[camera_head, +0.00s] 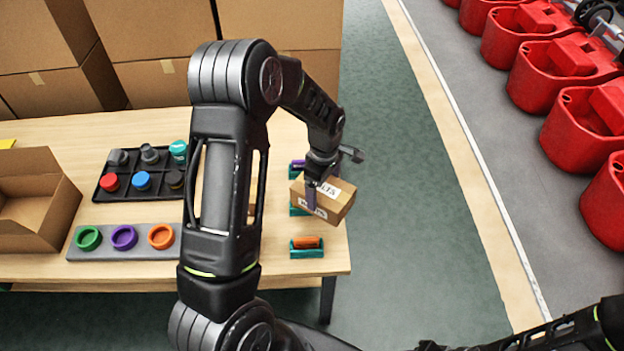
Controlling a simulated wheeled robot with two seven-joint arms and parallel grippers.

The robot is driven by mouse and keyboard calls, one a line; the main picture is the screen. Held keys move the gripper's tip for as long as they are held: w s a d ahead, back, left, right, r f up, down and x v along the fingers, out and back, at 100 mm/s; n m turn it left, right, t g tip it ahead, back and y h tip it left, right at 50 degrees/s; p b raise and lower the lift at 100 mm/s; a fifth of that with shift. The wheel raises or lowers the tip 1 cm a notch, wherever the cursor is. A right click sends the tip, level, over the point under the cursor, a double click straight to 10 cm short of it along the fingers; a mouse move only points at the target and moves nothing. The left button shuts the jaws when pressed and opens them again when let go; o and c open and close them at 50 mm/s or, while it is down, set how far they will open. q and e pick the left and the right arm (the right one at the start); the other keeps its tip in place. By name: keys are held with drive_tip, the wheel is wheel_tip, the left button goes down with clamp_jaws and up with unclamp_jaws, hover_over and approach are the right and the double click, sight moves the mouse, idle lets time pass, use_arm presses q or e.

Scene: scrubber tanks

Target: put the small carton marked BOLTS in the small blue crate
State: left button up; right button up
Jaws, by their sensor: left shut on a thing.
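My left gripper (318,188) is shut on a small brown carton (338,204) at the table's right end. The carton has white labels; the letters "LTS" show on its top label, the rest hidden by the gripper. The carton is tilted and its right part juts past the table edge. I cannot make out a small blue crate; my left arm hides a strip of the table. My right arm enters at the lower right, and its gripper is not in view.
Teal holders stand along the table's right end, one with an orange piece (307,243). A black tray (104,193) holds coloured lids and jars. A grey board (76,252) bears coloured rings. An open cardboard box (45,240) stands left. Red tanks (560,75) line the right.

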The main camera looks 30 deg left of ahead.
sight(346, 199)
use_arm(q)
drive_tip(key=d+m, duration=0.2)
drive_tip(key=m, duration=0.1)
drive_tip(key=d+m, duration=0.2)
drive_tip(key=m, duration=0.1)
drive_tip(key=d+m, duration=0.2)
drive_tip(key=m, duration=0.1)
drive_tip(key=shift+d+f, duration=0.3)
drive_tip(key=shift+d, duration=0.05)
drive_tip(key=d+f+m+b, duration=0.3)
drive_tip(key=d+m+b, duration=0.1)
drive_tip(key=m, duration=0.5)
drive_tip(key=shift+s+d+f, duration=0.35)
drive_tip(key=shift+d+f, duration=0.05)
drive_tip(key=shift+d, duration=0.4)
drive_tip(key=shift+d, duration=0.1)
